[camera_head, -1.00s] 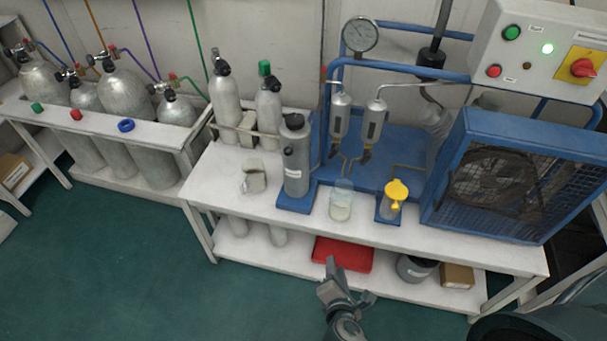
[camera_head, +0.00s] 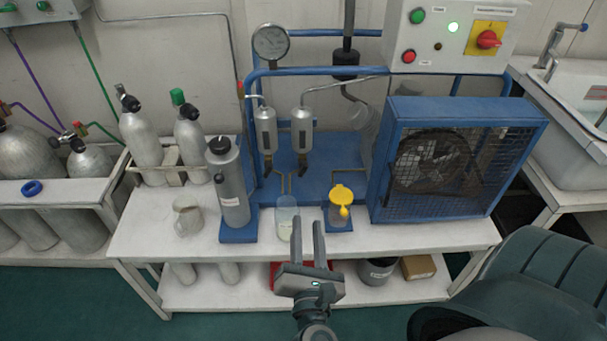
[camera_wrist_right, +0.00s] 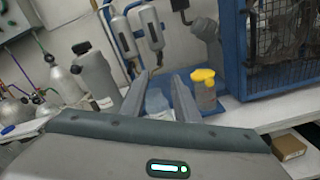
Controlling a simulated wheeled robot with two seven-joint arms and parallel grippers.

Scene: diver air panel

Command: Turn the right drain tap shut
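Two silver separator cylinders hang from the blue panel frame, the left one (camera_head: 265,130) and the right one (camera_head: 302,131). Under the right one is a dark drain tap (camera_head: 303,163); under the left one is a similar tap (camera_head: 268,166). My right gripper (camera_head: 309,226) is open and empty, in front of the bench edge, lower and nearer than the taps. In the right wrist view its fingers (camera_wrist_right: 160,76) point toward the panel, with the right separator (camera_wrist_right: 150,30) beyond them. The exact tap handle position is too small to tell. My left gripper is not in view.
A caged fan (camera_head: 455,165) stands on the right. A pressure gauge (camera_head: 271,42) is above. A red tray (camera_head: 276,272) lies on the lower shelf.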

